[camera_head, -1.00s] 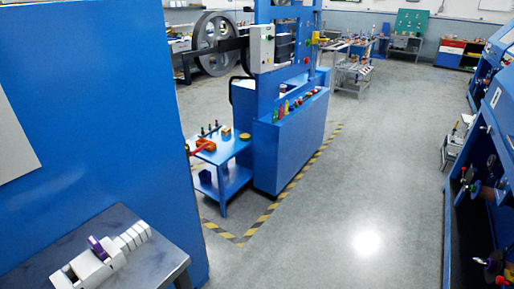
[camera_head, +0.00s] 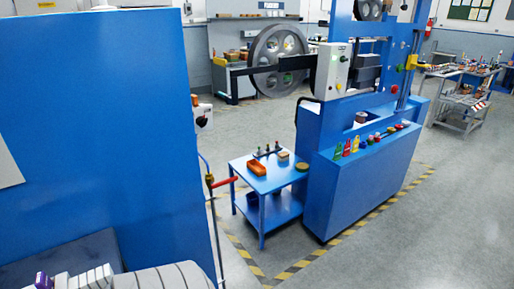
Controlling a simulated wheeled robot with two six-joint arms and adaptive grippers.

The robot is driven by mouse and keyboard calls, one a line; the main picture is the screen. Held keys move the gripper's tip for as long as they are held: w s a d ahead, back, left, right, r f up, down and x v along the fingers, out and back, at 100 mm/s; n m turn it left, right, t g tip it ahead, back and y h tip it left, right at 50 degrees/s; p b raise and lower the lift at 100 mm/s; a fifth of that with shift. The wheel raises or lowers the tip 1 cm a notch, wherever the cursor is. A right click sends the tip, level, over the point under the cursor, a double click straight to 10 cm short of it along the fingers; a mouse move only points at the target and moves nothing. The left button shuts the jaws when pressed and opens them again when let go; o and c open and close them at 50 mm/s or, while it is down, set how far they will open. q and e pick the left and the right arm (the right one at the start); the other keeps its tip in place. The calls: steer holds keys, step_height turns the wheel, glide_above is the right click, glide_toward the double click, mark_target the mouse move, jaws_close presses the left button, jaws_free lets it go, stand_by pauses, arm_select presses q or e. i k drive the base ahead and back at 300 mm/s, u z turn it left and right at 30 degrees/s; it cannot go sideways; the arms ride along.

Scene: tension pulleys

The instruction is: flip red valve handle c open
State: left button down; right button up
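A red lever handle (camera_head: 223,182) shows in the head view at the right edge of the tall blue panel. It sticks out to the right, roughly level, from a thin upright pipe (camera_head: 214,225). A small yellowish fitting sits where the lever meets the pipe. I see no letter on it, so I cannot tell whether it is handle c. Neither of my grippers is in view, and nothing is seen touching the lever.
A tall blue panel (camera_head: 95,120) fills the left. A blue cart (camera_head: 270,178) with an orange tray (camera_head: 257,167) stands behind the lever. A large blue machine (camera_head: 360,185) stands right of it, with striped floor tape around. The grey floor (camera_head: 440,230) at the right is open.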

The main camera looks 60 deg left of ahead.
mark_target(213, 185)
steer(key=u, duration=0.35)
steer(key=i, duration=0.95)
steer(key=u, duration=1.05)
steer(key=i, duration=0.5)
steer(key=u, duration=0.45)
